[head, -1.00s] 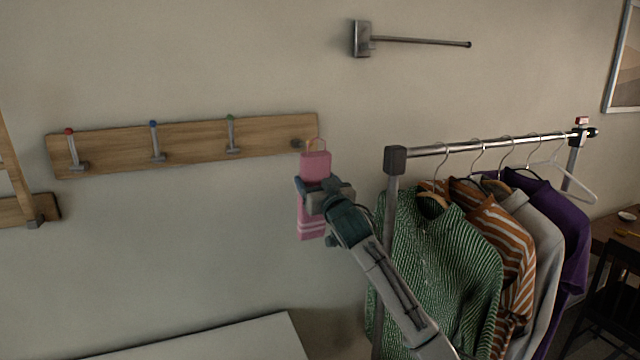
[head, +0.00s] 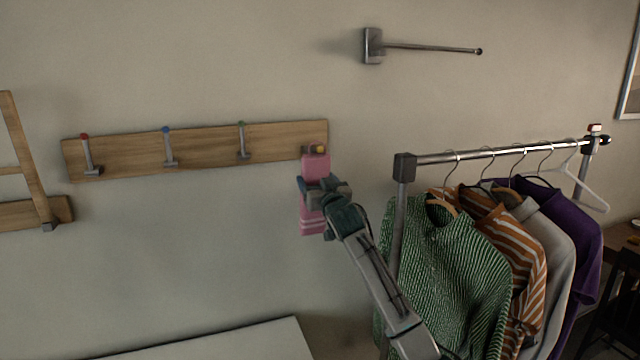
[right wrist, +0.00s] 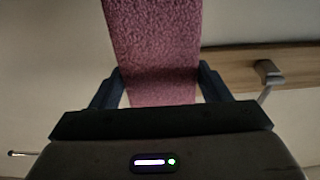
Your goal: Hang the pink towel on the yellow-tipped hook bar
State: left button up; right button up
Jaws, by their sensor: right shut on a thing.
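The pink towel (head: 315,165) hangs upright in my right gripper (head: 324,192), in front of the right end of the wooden hook board. In the right wrist view the towel (right wrist: 155,45) passes between the two fingers of the gripper (right wrist: 158,88), which is shut on it. The yellow tip of the hook bar (head: 320,149) shows just above the towel's top edge. The rest of that hook is mostly hidden by the towel. I cannot tell whether the towel's thin loop is around the hook or in front of it. My left gripper is not in view.
The wooden board (head: 205,148) also carries red, blue and green-tipped hooks, all empty. A clothes rack (head: 400,220) with several garments stands close to the right of my right arm. A metal wall bar (head: 430,47) is above. A white surface (head: 220,342) lies below.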

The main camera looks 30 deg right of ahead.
jog(key=shift+w+d+f, duration=0.15)
jog(key=shift+w+f, duration=0.1)
jog(key=shift+w, duration=0.35)
jog(key=shift+w+d+f, duration=0.15)
jog(key=shift+w+f, duration=0.05)
jog(key=shift+w, duration=0.45)
jog(key=shift+w+d+f, duration=0.15)
jog(key=shift+w+f, duration=0.1)
jog(key=shift+w, duration=0.35)
jog(key=shift+w+f+b, duration=0.2)
jog(key=shift+f+b, duration=0.15)
jog(key=shift+b, duration=0.05)
jog(key=o, duration=1.2)
jog(key=shift+c, duration=0.2)
jog(key=shift+f, duration=0.1)
jog(key=b+v, duration=0.5)
jog(key=v, duration=0.6)
